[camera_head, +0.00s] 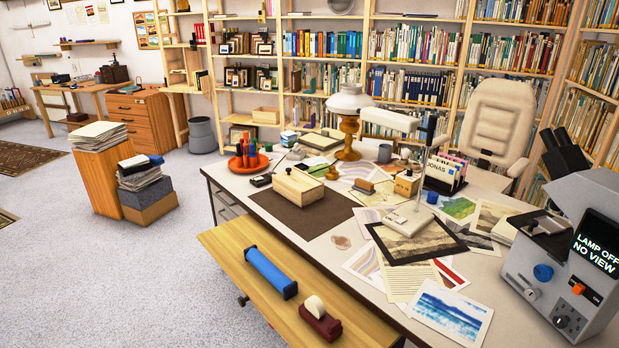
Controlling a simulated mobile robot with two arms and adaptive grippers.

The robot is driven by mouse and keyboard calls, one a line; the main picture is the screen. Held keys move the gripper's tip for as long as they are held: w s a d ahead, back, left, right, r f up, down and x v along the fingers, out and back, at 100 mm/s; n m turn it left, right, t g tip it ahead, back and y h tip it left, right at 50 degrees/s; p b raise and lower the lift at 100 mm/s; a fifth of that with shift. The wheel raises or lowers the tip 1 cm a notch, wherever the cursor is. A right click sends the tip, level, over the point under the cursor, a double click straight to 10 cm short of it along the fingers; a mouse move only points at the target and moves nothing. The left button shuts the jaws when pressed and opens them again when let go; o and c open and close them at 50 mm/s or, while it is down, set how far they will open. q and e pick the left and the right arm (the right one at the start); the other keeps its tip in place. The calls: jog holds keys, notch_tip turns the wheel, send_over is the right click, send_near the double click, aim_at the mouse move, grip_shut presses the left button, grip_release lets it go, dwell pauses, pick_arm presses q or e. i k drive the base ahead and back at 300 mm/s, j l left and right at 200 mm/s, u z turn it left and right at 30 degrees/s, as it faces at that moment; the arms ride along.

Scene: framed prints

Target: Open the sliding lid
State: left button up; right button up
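A pale wooden box (298,190) stands on a dark brown desk mat (312,219) near the left end of the desk. Its flat top looks like the sliding lid (299,182), with a small dark knob at its far left part. The lid appears to cover the box, and no opening shows. Neither of my grippers is in view.
Open floor lies left.

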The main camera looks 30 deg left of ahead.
aim_at(303, 183)
jog(key=k, duration=0.15)
jog(key=k+z, duration=0.25)
jog(key=z, duration=0.2)
jog(key=k+l+z, duration=0.15)
jog(key=z, duration=0.3)
jog(key=j, duration=0.75)
jog(key=j+z, duration=0.15)
jog(key=j, duration=0.6)
jog(key=k+j, duration=0.15)
jog(key=j, duration=0.6)
jog(key=j+z, duration=0.15)
jog(key=j, duration=0.6)
jog(key=k, duration=0.05)
